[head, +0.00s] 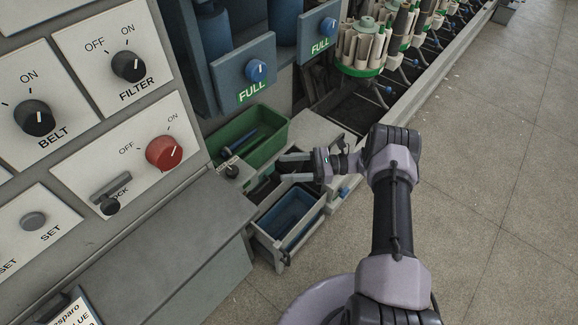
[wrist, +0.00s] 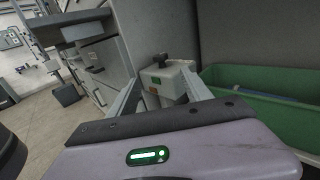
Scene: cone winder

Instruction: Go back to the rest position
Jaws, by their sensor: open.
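My gripper (head: 282,167) is open and empty in the head view. Its two fingers point left, over the low ledge beside the green bin and above the open blue-lined drawer. In the wrist view, the fingers spread to either side of a small pale box with a dark knob (wrist: 163,80). That box also shows in the head view (head: 231,170), left of the fingertips and apart from them.
The green bin (head: 268,123) holds dark blue items behind my gripper. The open drawer (head: 287,243) juts out below. A switch panel (head: 120,150) with a red knob (head: 164,152) stands left. Yarn cones (head: 362,45) line the machine behind. Bare floor (head: 490,190) lies right.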

